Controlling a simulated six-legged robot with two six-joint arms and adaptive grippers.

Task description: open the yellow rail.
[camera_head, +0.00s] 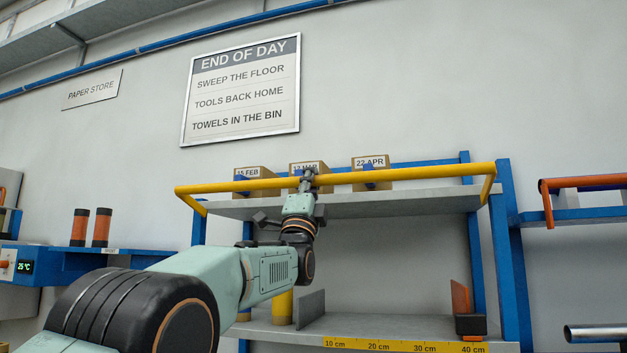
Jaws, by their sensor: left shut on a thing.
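The yellow rail (408,174) runs across the front of the upper shelf of a blue rack, with a bent arm at each end. My left gripper (307,181) is shut on the rail, left of its middle. My left arm reaches up to it from the lower left and hides part of the shelf below. My right gripper is not in view.
Boxes with date labels, such as 22 APR (371,172), stand on the upper shelf (400,203) behind the rail. The lower shelf (400,328) holds a yellow cylinder (282,307) and a grey plate (311,309). An orange rail (585,182) is at the right.

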